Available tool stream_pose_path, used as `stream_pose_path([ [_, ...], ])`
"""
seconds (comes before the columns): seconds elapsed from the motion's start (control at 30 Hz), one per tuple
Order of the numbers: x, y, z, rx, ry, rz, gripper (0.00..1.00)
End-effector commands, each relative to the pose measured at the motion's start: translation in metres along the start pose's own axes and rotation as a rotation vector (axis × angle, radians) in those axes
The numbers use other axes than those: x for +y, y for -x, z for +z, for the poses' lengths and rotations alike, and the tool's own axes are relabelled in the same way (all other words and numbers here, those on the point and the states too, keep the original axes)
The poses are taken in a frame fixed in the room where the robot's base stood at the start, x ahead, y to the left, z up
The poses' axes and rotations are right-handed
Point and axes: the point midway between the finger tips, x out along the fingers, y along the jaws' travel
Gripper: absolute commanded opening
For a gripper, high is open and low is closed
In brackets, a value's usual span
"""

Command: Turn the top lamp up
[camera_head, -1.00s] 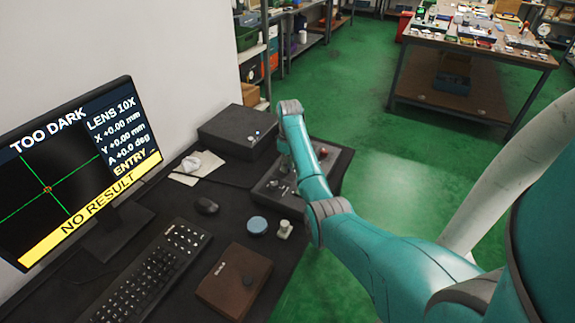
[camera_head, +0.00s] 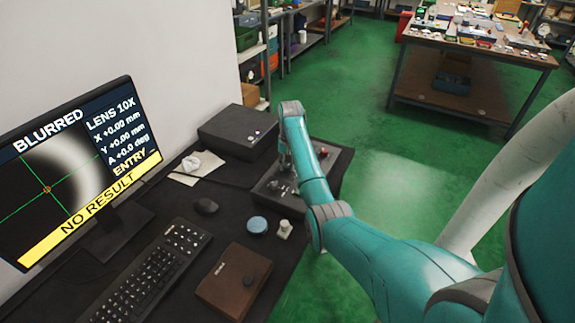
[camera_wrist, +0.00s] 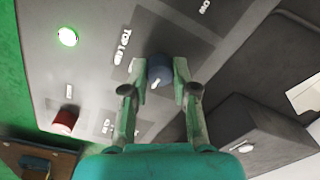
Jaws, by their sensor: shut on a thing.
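In the wrist view my gripper (camera_wrist: 158,92) is shut on a dark blue knob (camera_wrist: 159,68) with a white pointer mark. The knob stands on a grey control panel (camera_wrist: 92,45), beside lettering that seems to read "TOP LAMP". The monitor (camera_head: 75,165) reads "BLURRED", "LENS 10X" and "NO RESULT", and shows a pale curved band on dark behind green cross lines.
The panel also carries a lit green button (camera_wrist: 67,37) and a red knob (camera_wrist: 64,121). Green floor lies open to the right.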

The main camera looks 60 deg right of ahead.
Motion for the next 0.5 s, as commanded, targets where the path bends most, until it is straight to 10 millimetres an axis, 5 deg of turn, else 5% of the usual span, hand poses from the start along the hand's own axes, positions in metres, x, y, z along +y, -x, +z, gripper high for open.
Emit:
stream_pose_path([
  [0.5,0.0004,-0.0006,0.0008,0.004,-0.167,0.001,0.0],
])
